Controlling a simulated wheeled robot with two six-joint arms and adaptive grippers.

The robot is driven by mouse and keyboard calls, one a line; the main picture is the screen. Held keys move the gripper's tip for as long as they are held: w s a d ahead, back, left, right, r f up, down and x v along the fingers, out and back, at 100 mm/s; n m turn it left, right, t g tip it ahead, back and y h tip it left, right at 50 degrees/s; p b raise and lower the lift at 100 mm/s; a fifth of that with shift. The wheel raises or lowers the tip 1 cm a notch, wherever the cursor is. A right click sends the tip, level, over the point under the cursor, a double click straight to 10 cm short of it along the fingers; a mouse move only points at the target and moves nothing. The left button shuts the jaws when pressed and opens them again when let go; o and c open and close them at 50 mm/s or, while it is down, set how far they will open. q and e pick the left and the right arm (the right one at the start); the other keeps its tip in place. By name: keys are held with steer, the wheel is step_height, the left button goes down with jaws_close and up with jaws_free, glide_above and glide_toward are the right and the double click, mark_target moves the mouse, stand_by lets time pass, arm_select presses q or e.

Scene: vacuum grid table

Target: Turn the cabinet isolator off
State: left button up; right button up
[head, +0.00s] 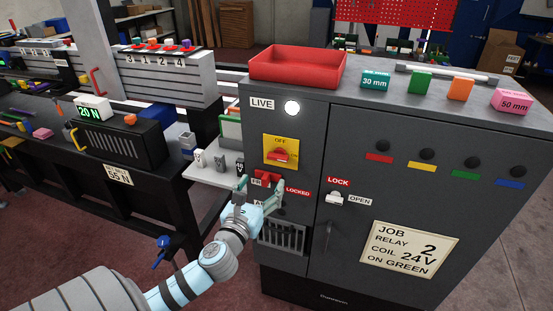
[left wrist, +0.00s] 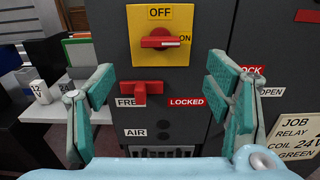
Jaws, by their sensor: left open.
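The cabinet isolator is a red rotary handle (head: 281,155) on a yellow plate (head: 270,141) on the grey cabinet's front. In the left wrist view the handle (left wrist: 160,40) lies horizontal, between the OFF label above and the ON label at its right. Below it a red lever (left wrist: 142,90) sits between the FREE and LOCKED labels, nearer FREE. My left gripper (head: 261,193) is open and empty in front of the cabinet, below the isolator. Its teal fingers (left wrist: 158,88) stand either side of the lever in the left wrist view, apparently not touching. My right gripper is out of view.
A lamp (head: 292,107) beside the LIVE label glows white. A white latch (head: 335,198) sits at right between LOCK and OPEN. A red tray (head: 297,67) and coloured blocks stand on the cabinet top. A light shelf (head: 205,173) with small parts juts out at left.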

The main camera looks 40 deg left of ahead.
mark_target(277, 160)
arm_select(q)
steer(key=x, duration=1.2)
steer(key=shift+s+f, duration=0.1)
steer(key=shift+f, duration=0.05)
steer(key=c, duration=1.1)
